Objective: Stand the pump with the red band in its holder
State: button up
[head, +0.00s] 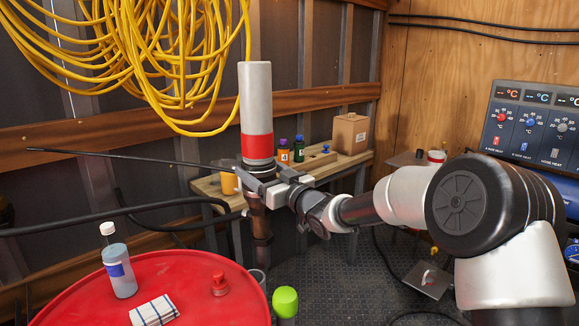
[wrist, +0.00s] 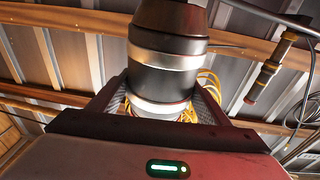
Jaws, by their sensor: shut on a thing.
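The pump (head: 257,95) is a tall pale cylinder with a wide red band low on it, standing upright in the air in the head view. My gripper (head: 257,187) is shut on its dark narrower part below the band. A brownish tube (head: 262,232) runs down below the jaws. In the wrist view the jaws (wrist: 160,100) are on either side of the pump's dark body with metal rings (wrist: 165,60). A grey round opening (head: 258,277) shows low beside the drum; I cannot tell whether it is the holder. The pump's lower end is not clear.
A red drum (head: 170,268) at the front left bears a bottle (head: 118,262), a cloth (head: 154,311) and a red cap (head: 220,285). A green-topped tube (head: 285,301) stands beside it. A wooden bench (head: 210,188) is behind the pump. Black hoses pass left of it.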

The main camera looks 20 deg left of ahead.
aim_at(251, 216)
jog(key=shift+s+a+r+n+g+y, duration=0.1)
jog(key=shift+s+a+n+g+y, duration=0.1)
jog(key=shift+s+a, duration=0.4)
jog(key=shift+s+a+r+n+g+y, duration=0.15)
jog(key=shift+s+a, duration=0.25)
jog(key=shift+a, duration=0.4)
jog(key=shift+f+b, duration=0.1)
jog(key=shift+b, duration=0.3)
notch_tip(251, 216, down, 12)
jog(key=b, duration=1)
jog(key=shift+f, duration=0.2)
jog(key=o, duration=2)
jog(key=shift+s+d, duration=0.1)
jog(key=shift+o, duration=0.9)
jog(key=shift+f, duration=0.1)
jog(key=shift+d+f, duration=0.1)
jog(key=shift+f, duration=0.5)
jog(key=r+p+v, duration=0.1)
jog(key=v, duration=1.6)
jog(key=shift+p, duration=0.35)
